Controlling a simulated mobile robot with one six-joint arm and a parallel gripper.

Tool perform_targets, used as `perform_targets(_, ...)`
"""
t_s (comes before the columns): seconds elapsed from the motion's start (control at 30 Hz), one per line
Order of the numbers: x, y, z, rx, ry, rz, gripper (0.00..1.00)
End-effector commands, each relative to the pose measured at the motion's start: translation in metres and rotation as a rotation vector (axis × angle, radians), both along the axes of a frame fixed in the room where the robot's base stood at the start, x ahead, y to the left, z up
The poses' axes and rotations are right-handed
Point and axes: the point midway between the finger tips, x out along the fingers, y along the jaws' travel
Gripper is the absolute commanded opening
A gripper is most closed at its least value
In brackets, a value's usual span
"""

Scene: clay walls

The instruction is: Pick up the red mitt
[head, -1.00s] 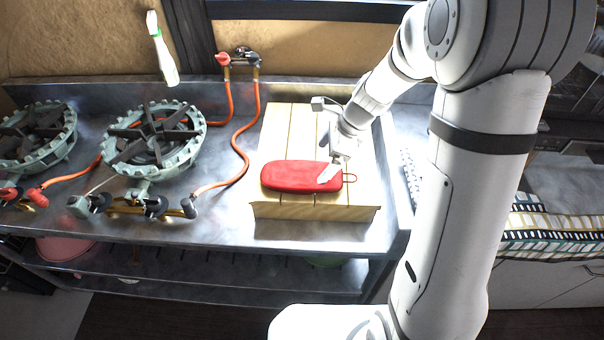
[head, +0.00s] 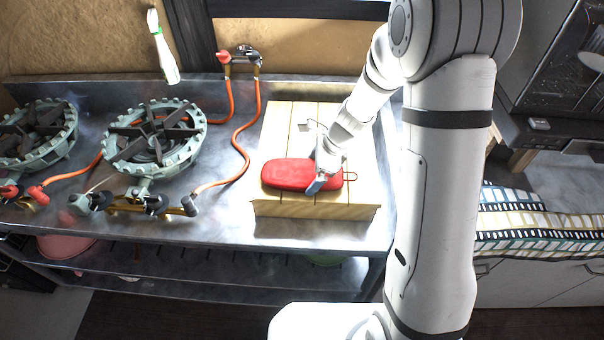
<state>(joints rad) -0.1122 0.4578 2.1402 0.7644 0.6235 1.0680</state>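The red mitt (head: 287,174) lies flat on a light wooden board (head: 287,128) on the metal counter. A small red loop (head: 351,176) sticks out at its right end. My gripper (head: 316,186) is over the right part of the mitt and hides some of it. Its fingertip reaches down to the mitt's near edge; I cannot tell whether it touches. The gap between the fingers cannot be made out from this view. The mitt still lies on the board.
Two green gas burners (head: 152,140) stand on the counter to the left, with orange hoses (head: 240,140) running close to the board. A striped cloth (head: 540,222) lies at the right.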

Motion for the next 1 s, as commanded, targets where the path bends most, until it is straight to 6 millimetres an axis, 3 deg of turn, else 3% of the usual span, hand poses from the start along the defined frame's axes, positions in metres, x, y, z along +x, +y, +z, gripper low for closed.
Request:
perform_targets(0.17, 0.000, 0.000, 0.000, 0.000, 0.000, 0.000, 0.71)
perform_targets(0.47, 0.000, 0.000, 0.006, 0.001, -0.002, 0.000, 0.70)
perform_targets(0.8, 0.001, -0.001, 0.070, 0.002, -0.005, 0.000, 0.70)
perform_targets(1.0, 0.001, -0.001, 0.095, 0.001, -0.002, 0.000, 0.70)
